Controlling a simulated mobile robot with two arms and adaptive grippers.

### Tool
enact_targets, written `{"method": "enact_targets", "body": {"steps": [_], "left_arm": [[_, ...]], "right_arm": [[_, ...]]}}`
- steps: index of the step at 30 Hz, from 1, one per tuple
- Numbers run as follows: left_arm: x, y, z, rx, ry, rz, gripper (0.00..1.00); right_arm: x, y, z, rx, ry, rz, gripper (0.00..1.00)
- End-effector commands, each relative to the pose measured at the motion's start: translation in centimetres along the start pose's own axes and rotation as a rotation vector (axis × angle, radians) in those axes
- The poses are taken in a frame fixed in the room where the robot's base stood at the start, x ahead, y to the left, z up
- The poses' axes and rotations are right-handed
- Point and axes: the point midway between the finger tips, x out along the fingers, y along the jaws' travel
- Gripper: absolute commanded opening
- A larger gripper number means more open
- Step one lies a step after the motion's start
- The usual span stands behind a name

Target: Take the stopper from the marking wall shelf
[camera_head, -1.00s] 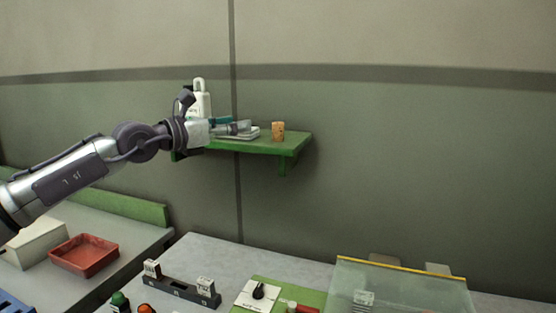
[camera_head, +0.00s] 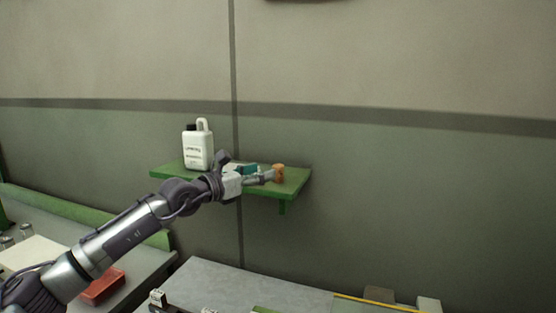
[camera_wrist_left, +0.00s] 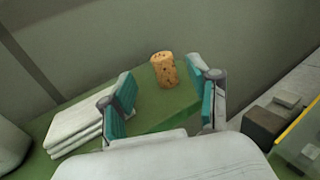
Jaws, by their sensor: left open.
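A cork stopper (camera_head: 278,173) stands upright near the right end of the green wall shelf (camera_head: 296,180). In the left wrist view the stopper (camera_wrist_left: 164,69) is just beyond the fingertips, in line with the gap between them. My left gripper (camera_head: 266,176) reaches along the shelf from the left, close to the stopper. In the left wrist view my left gripper (camera_wrist_left: 160,90) is open with nothing between its teal pads. My right gripper is in neither view.
A white jug (camera_head: 198,149) stands on the shelf's left part. Folded white cloths (camera_wrist_left: 76,126) lie on the shelf left of my gripper. Below are a grey worktop (camera_head: 225,283) and a red tray (camera_head: 103,288). The wall above the shelf is clear.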

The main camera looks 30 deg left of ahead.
Motion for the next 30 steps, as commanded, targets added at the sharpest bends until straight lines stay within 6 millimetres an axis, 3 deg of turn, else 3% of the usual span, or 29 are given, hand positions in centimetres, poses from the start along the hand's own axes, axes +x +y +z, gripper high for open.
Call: {"method": "enact_targets", "body": {"steps": [8,16,25,26,30], "left_arm": [[2.2,-0.1,0.2,-0.002,-0.001,-0.002,0.61],[6.1,-0.1,0.2,-0.003,0.000,-0.002,0.61],[6.8,-0.1,-0.1,0.002,0.002,-0.002,0.61],[6.8,-0.2,-0.1,0.002,0.002,-0.002,0.59],[6.8,-0.1,-0.1,0.002,0.002,-0.002,0.36]], "right_arm": [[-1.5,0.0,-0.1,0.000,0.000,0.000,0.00],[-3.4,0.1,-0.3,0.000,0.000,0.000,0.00],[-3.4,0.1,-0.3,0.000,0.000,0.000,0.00],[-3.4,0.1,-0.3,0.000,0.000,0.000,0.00],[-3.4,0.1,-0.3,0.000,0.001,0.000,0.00]]}}
